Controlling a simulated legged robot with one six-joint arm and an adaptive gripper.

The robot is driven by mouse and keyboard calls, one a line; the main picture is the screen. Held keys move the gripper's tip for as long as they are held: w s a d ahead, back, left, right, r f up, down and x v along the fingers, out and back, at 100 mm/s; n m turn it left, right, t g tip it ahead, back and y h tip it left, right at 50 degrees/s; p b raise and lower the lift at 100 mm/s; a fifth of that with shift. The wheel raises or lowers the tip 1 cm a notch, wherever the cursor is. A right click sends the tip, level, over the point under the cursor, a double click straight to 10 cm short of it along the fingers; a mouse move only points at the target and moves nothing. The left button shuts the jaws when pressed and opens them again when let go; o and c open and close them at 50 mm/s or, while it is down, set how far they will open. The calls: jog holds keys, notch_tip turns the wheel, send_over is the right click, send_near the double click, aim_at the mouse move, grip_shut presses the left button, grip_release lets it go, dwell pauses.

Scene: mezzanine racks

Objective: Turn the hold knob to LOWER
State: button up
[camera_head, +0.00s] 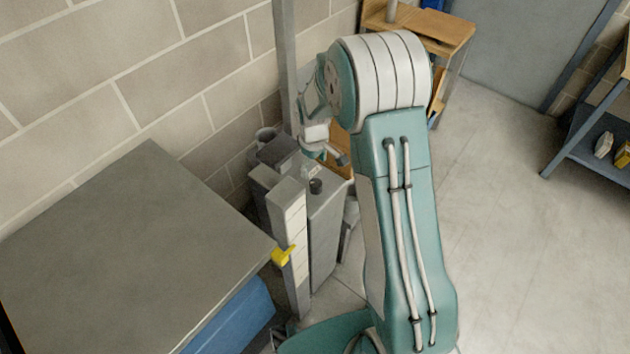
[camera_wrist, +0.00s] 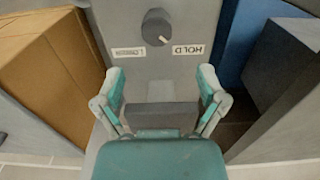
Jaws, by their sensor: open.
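The hold knob (camera_wrist: 158,27) is a dark round knob on a grey panel (camera_wrist: 110,20) in the wrist view. Its white mark points down and to the right, towards the HOLD label (camera_wrist: 188,49). The LOWER label (camera_wrist: 128,52) is at the left, and both labels appear upside down. My gripper (camera_wrist: 162,80) is open and empty, its two teal fingers apart below the labels in the picture, not touching the knob. In the head view, a small dark knob (camera_head: 315,186) shows on top of the grey cabinet, just below my gripper (camera_head: 328,156), which is partly hidden by my arm.
A grey-topped table (camera_head: 130,250) fills the left. A brown box (camera_wrist: 50,70) and a blue surface (camera_wrist: 260,35) flank the panel. A shelf rack (camera_head: 590,150) is at right; floor between is clear.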

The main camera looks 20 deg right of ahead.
aim_at(316, 183)
jog(key=f, duration=0.5)
jog(key=d+f, duration=0.1)
jog(key=f, duration=0.1)
jog(key=shift+f, duration=0.55)
jog(key=shift+a+f, duration=0.2)
jog(key=shift+a, duration=0.1)
jog(key=c, duration=1.1)
